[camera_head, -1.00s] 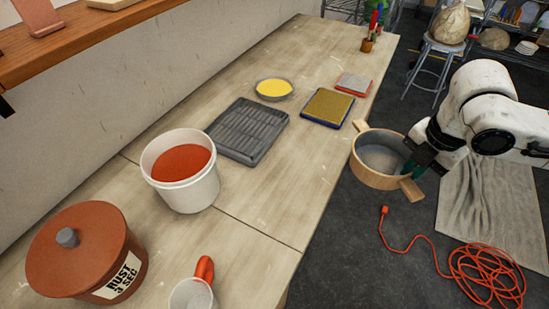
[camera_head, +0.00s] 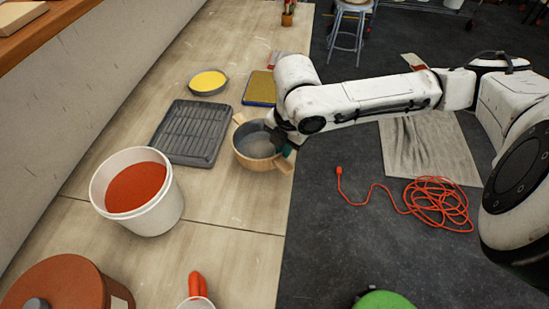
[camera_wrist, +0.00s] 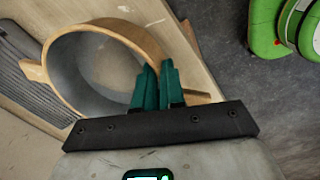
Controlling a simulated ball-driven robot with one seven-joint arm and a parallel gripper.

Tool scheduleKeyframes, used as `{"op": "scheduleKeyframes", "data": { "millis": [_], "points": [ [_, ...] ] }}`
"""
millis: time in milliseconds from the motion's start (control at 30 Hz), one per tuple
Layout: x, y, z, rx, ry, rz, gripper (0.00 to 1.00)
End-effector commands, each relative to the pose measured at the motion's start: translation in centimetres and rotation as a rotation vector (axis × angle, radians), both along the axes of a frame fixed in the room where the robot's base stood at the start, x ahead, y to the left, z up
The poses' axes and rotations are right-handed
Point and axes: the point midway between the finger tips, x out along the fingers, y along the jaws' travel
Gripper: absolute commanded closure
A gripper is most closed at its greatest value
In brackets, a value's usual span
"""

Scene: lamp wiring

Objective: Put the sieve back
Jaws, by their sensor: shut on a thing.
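The sieve (camera_head: 243,161) is a round pale-wood hoop with a grey mesh inside and two wooden lugs. In the head view it is over the right edge of the table, right of the grey ribbed tray. My gripper (camera_head: 283,148) is shut on its right rim. In the wrist view the green fingertips (camera_wrist: 158,84) pinch the near rim of the sieve (camera_wrist: 128,32), and the hoop spreads out to the upper left. Whether the sieve touches the table cannot be told.
On the table (camera_head: 230,229) are a grey ribbed tray (camera_head: 190,132), a white bucket (camera_head: 155,222) of red glaze, a yellow dish (camera_head: 208,81), a lidded red pot (camera_head: 68,285) and a red-handled cup (camera_head: 198,287). An orange cord (camera_head: 437,203) lies on the floor.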

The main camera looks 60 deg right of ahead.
Motion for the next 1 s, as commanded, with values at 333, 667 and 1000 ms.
{"op": "scheduleKeyframes", "data": {
  "millis": [333,667,1000],
  "points": [
    [1.7,1.0,-2.3,0.001,0.000,0.001,1.00],
    [1.9,1.0,-5.7,-0.001,-0.001,-0.001,1.00],
    [1.9,1.0,-5.6,-0.001,0.000,0.000,0.71]
  ]
}}
